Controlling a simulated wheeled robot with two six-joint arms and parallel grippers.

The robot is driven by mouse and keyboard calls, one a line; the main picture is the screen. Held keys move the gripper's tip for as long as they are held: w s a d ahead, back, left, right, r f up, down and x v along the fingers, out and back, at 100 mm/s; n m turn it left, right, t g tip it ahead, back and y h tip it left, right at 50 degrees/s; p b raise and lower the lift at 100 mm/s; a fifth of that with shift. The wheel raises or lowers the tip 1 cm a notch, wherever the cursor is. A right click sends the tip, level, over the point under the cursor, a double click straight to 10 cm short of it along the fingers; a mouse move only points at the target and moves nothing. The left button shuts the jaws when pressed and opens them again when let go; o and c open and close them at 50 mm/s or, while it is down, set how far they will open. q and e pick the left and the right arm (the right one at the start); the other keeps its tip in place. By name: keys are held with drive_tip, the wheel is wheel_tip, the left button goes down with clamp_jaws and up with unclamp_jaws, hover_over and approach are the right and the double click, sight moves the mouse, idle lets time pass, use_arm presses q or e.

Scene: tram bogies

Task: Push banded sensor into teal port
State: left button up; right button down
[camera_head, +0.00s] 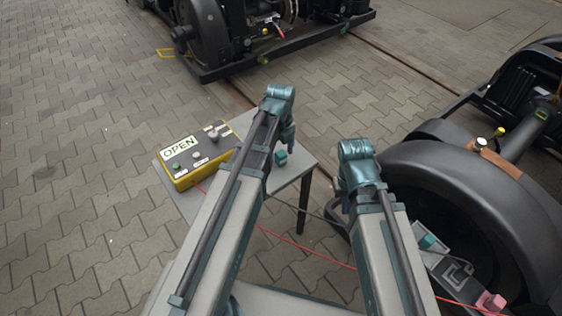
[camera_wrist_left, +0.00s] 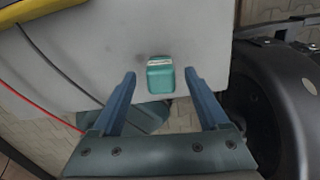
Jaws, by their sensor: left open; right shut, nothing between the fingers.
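A small teal block with a pale band along one edge, apparently the banded sensor (camera_head: 281,158), sits on the grey table. In the left wrist view the block (camera_wrist_left: 160,80) lies between and slightly beyond my left fingertips (camera_wrist_left: 160,73). My left gripper (camera_head: 288,140) is open, pointing down above the table near the block, not closed on it. My right gripper (camera_head: 340,188) is shut and empty, right of the table; its fingertips are mostly hidden. A teal piece (camera_head: 428,241) on a grey plate beside the black wheel may be the teal port; its opening cannot be made out.
A yellow control box (camera_head: 199,157) with an OPEN sign stands on the table's left (camera_head: 181,203). A red cable (camera_head: 290,240) runs towards the lower right. A pink piece (camera_head: 491,302) sits near the large black wheel (camera_head: 462,180). Paving left of the table is clear.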

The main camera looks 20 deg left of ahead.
sight(281, 153)
use_arm(q)
wheel_tip(281, 153, down, 3)
drive_tip(key=shift+f+b, duration=0.1)
drive_tip(key=shift+b, duration=1)
use_arm(e)
wheel_tip(281, 153, down, 3)
drive_tip(key=shift+r, duration=0.1)
use_arm(q)
clamp_jaws()
drive_tip(key=shift+r, duration=0.2)
